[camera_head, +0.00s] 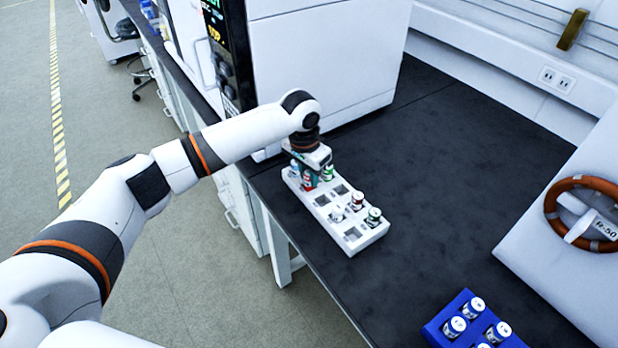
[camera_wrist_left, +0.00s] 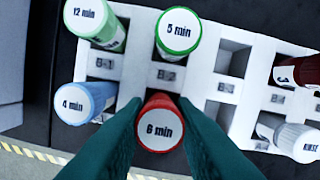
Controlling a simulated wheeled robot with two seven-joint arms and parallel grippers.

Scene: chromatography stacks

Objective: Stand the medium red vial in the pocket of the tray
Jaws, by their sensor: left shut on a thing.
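My left gripper (camera_wrist_left: 160,122) is shut on the red vial (camera_wrist_left: 160,130), whose white cap reads "6 min". In the head view my left gripper (camera_head: 312,172) is over the far left part of the white tray (camera_head: 350,247). In the left wrist view the vial is at the tray's near row, beside the blue "4 min" vial (camera_wrist_left: 85,103) and below the green "5 min" vial (camera_wrist_left: 178,35). The fingers hide its sides, and I cannot tell whether its base is inside a pocket or above it. My right gripper is not in view.
The tray also holds a green "12 min" vial (camera_wrist_left: 95,22), a dark red vial (camera_wrist_left: 297,72) and a white rinse vial (camera_wrist_left: 295,138). Some pockets are empty. A large white instrument (camera_head: 325,50) stands close behind. A blue rack (camera_head: 437,330) is at lower right. The middle bench is clear.

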